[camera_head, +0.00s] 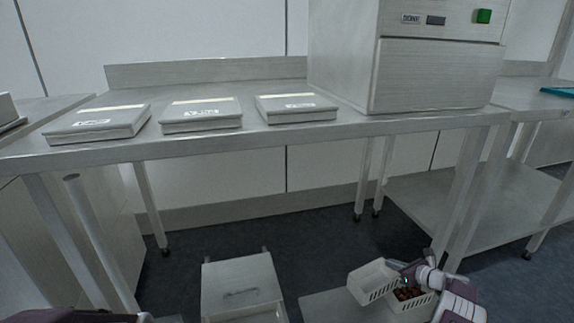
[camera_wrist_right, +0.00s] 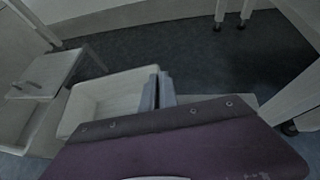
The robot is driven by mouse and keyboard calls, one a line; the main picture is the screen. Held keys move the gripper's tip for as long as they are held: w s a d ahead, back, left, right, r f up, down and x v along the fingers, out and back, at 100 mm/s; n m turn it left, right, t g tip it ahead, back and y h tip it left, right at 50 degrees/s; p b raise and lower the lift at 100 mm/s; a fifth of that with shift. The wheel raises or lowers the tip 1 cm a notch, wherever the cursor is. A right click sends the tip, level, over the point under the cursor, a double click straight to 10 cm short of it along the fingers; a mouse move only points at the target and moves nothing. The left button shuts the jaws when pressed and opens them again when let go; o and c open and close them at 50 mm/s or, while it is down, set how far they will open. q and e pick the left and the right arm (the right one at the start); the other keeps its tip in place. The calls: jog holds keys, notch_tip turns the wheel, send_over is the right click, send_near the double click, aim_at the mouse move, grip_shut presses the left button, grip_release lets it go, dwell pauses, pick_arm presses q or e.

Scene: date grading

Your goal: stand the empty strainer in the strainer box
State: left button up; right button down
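The strainer (camera_head: 372,283) is a small white slotted basket, tilted in the head view. Its pale inside (camera_wrist_right: 95,100) looks empty in the wrist view. My right gripper (camera_head: 408,282) is at its right edge. In the wrist view the fingers (camera_wrist_right: 157,92) are close together at the strainer's rim and appear shut on it. A pale grey box (camera_head: 240,280) stands low to the left, apart from the strainer. It may be the strainer box; I cannot tell for sure. My left gripper is not in view; only part of my left arm shows at the bottom left.
Brown dates (camera_head: 408,294) lie in a second white basket (camera_head: 424,305) under my right gripper, on a low grey surface (camera_head: 325,306). A steel table (camera_head: 275,133) with three flat lidded boxes and a machine (camera_head: 430,75) stands behind.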

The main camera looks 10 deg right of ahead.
notch_tip(320, 180, up, 11)
jog(key=w+p, duration=0.3)
jog(key=s+a+r+n+y+p, duration=0.2)
jog(key=s+a+r+p, duration=0.2)
jog(key=a+r, duration=0.5)
jog(key=s+a+r+n+g+y+p, duration=0.2)
jog(key=s+a+n+g+y+p, duration=0.25)
jog(key=s+a, duration=1.75)
notch_tip(320, 180, up, 32)
jog(key=w+a+n+p, duration=0.1)
jog(key=a+p, duration=0.1)
jog(key=p, duration=3.4)
jog(key=shift+w+r, duration=0.25)
jog(key=shift+w, duration=0.15)
